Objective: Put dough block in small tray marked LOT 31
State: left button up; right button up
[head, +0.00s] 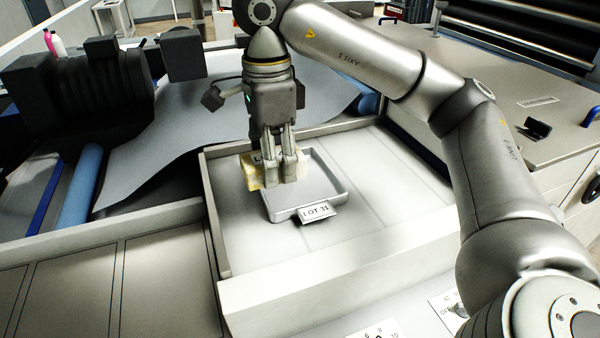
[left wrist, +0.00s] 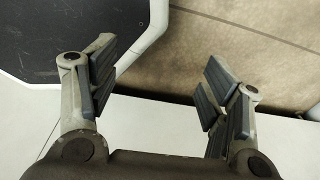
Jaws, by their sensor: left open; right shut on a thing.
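The dough block (head: 251,172) is pale yellow and shows behind and to the left of my right gripper (head: 280,183) in the head view. My right gripper points down and is shut on the dough block, over the left part of the small tray (head: 336,188). The tray is pale and shallow, and its LOT 31 label (head: 315,212) faces the front. The gripper hides part of the block, and I cannot tell whether the block touches the tray. My left gripper (left wrist: 158,85) is open and empty in the left wrist view; it is not in the head view.
The tray lies inside a larger walled pale bin (head: 380,240), with free room to the right and in front. A dark roller unit (head: 75,95) and a grey sheet (head: 185,120) are at the left. A worktop (head: 530,110) is at the right.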

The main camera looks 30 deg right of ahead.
jog(key=p, duration=0.1)
send_near(295, 184)
jog(key=s+a+r, duration=0.2)
jog(key=s+a, duration=0.1)
jog(key=f, duration=0.1)
jog(key=w+d+f, duration=0.1)
jog(key=w+d+f+p, duration=0.1)
jog(key=shift+w+d+f, duration=0.1)
jog(key=shift+f, duration=0.25)
jog(key=shift+w+d+f, duration=0.2)
jog(key=shift+w+f, duration=0.05)
jog(key=shift+f, duration=0.2)
jog(key=f, duration=0.1)
jog(key=f+p, duration=0.2)
jog(key=shift+w+d+f, duration=0.1)
jog(key=shift+w+d, duration=0.05)
jog(key=shift+d, duration=0.15)
jog(key=shift+f, duration=0.3)
pick_arm(q)
jog(key=r, duration=0.4)
jog(key=shift+w+r, duration=0.15)
jog(key=shift+w, duration=0.05)
jog(key=shift+a, duration=0.1)
